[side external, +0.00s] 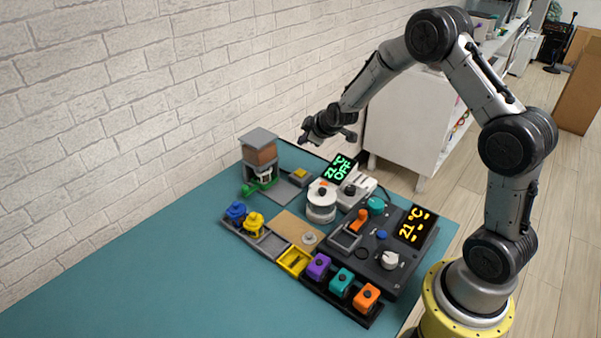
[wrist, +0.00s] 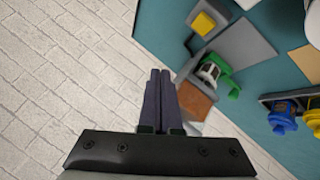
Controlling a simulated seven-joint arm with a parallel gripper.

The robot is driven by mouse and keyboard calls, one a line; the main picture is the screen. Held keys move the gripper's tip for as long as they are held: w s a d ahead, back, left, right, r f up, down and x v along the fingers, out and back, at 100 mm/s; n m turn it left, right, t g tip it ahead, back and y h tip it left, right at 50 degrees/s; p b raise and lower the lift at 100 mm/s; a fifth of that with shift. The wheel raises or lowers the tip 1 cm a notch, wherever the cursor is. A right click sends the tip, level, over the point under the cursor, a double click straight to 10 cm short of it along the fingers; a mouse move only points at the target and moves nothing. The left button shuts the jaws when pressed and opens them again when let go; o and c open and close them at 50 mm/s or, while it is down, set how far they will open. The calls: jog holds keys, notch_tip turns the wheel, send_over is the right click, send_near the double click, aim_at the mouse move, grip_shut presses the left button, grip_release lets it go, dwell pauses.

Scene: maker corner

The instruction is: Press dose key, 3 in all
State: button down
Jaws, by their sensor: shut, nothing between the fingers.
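A yellow square key (side external: 299,173) sits on a small grey block beside the dispenser; I take it to be the dose key. It also shows near the top of the wrist view (wrist: 204,24). The dispenser (side external: 260,157) is a grey-topped tower with a brown hopper and a green part (side external: 262,184) at its foot; its brown hopper shows in the wrist view (wrist: 197,101). My gripper (side external: 304,138) is shut and empty, in the air above the table's back edge, well above the key and touching nothing. Its closed fingers (wrist: 160,74) show against the wall and table edge.
Blue (side external: 236,211) and yellow (side external: 253,223) lidded pots stand front left. A white round device (side external: 321,203) with a green display (side external: 340,168) stands right of the key. A dark control station (side external: 388,258) lies further right. The front left table (side external: 150,290) is clear.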

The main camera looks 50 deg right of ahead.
aim_at(304, 174)
jog(key=shift+f, duration=4.3)
jog(key=shift+f, duration=0.4)
jog(key=shift+f, duration=0.55)
jog(key=shift+s+r, duration=0.1)
jog(key=shift+r, duration=0.8)
jog(key=shift+r, duration=2.55)
